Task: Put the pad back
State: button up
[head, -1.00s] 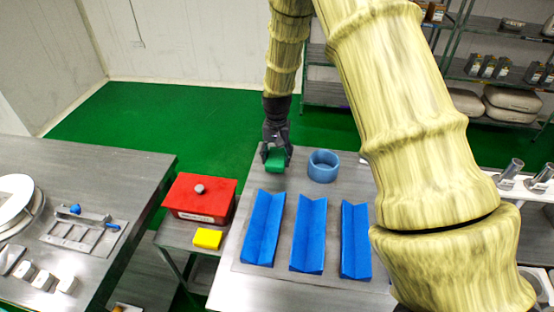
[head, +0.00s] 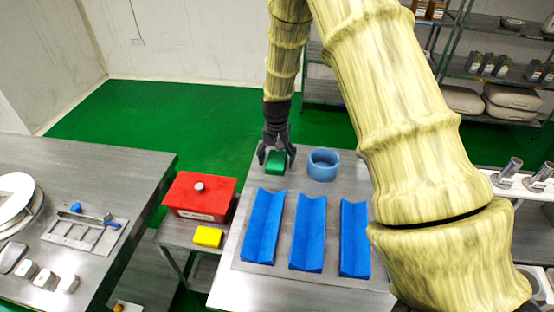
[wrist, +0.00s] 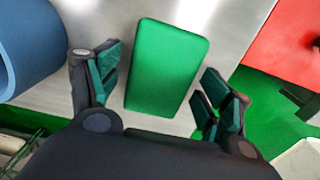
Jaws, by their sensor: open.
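The green pad (head: 276,161) lies on the grey metal table near its far left corner. In the wrist view the pad (wrist: 167,65) is a rounded green block between the two open fingers. My gripper (head: 276,156) is open at the pad, with its fingers on either side. The wrist view shows my gripper (wrist: 155,88) with a gap between each finger and the pad, so it does not hold the pad.
A blue ring (head: 323,165) stands close to the right of the pad. Several blue V-shaped troughs (head: 309,234) lie nearer on the table. A red box (head: 200,196) and a yellow block (head: 207,237) sit on a lower stand to the left. The table's far edge is close.

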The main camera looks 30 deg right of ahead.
aim_at(277, 159)
notch_tip(277, 159, up, 12)
jog(key=b, duration=0.3)
jog(key=shift+f, duration=0.15)
dwell(0.4)
